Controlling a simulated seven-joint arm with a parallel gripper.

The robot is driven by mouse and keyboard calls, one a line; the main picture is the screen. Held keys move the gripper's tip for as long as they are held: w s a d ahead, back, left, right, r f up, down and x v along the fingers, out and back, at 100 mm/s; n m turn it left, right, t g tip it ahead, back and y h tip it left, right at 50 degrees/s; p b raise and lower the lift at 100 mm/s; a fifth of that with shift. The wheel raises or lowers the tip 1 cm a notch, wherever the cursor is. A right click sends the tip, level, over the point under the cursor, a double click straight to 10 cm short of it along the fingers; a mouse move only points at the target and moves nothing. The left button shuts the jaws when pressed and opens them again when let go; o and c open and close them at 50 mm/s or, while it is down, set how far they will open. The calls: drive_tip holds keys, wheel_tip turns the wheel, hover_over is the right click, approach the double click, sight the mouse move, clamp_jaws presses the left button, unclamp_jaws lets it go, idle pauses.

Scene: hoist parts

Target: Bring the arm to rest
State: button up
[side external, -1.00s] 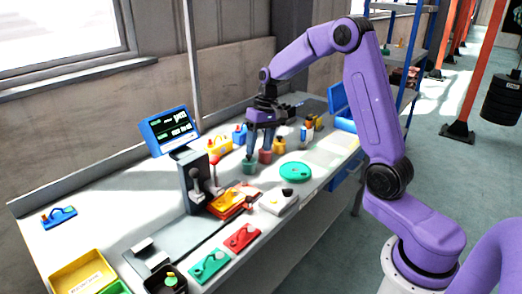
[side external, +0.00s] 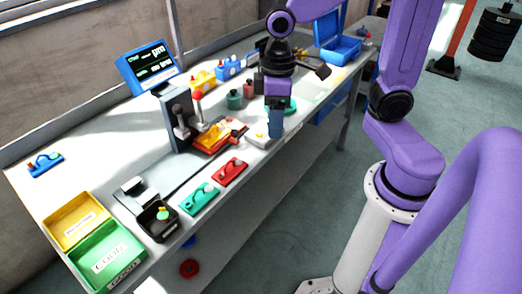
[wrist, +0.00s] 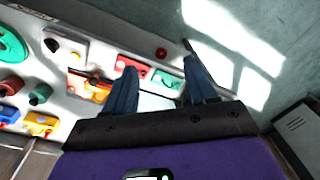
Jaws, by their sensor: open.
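My gripper (side external: 276,134) hangs fingers-down near the front edge of the bench (side external: 160,245) in the side view. Its blue fingers also show in the wrist view (wrist: 160,72), spread apart with nothing between them. In the side view the gripper partly covers a green disc (side external: 291,104) and a white block (side external: 258,136). In the wrist view it hangs clear of the parts.
A grey stand (side external: 173,117) with levers and a screen (side external: 147,66) rise from the bench. Red (side external: 230,171) and green (side external: 199,198) plates lie along its front. A yellow bin (side external: 76,218) and green bin (side external: 107,255) stand front left.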

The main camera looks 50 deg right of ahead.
drive_tip(key=s+d+n, duration=0.2)
drive_tip(key=s+n, duration=0.3)
drive_tip(key=s, duration=0.7)
drive_tip(key=shift+s+f, duration=0.25)
drive_tip(key=shift+f, duration=0.1)
idle(0.9)
